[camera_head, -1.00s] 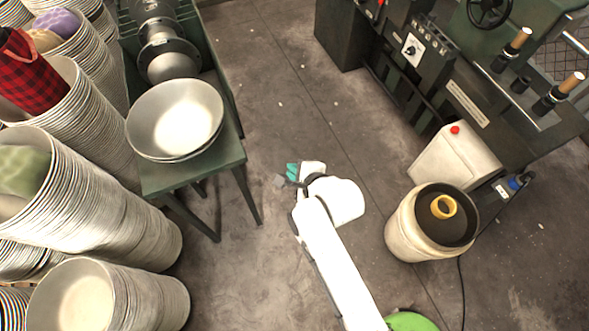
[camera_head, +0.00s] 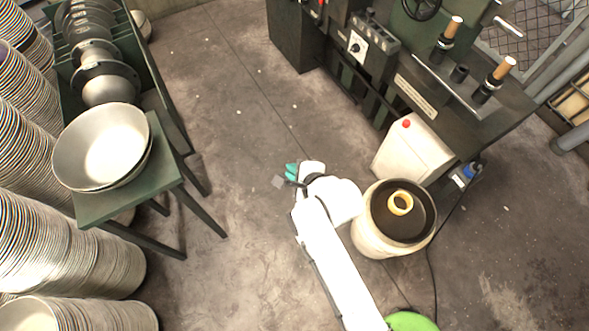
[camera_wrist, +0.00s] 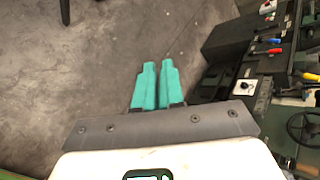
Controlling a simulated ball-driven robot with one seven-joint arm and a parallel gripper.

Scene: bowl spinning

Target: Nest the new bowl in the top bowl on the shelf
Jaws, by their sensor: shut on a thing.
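A wide, shiny metal bowl (camera_head: 112,135) lies on the near end of a green shelf or stand (camera_head: 140,196), at the left in the head view. A second rim shows just under it, so it seems to sit in another bowl. My gripper (camera_head: 290,171) is over bare floor to the right of the stand, well apart from the bowls. In the wrist view its two teal fingers (camera_wrist: 158,84) are close together, with only a narrow gap and no bowl between them. I cannot tell which bowl is the new one.
Tall stacks of metal bowls (camera_head: 62,238) crowd the left. Metal spinning forms (camera_head: 108,84) lie along the stand. The floor between is free.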

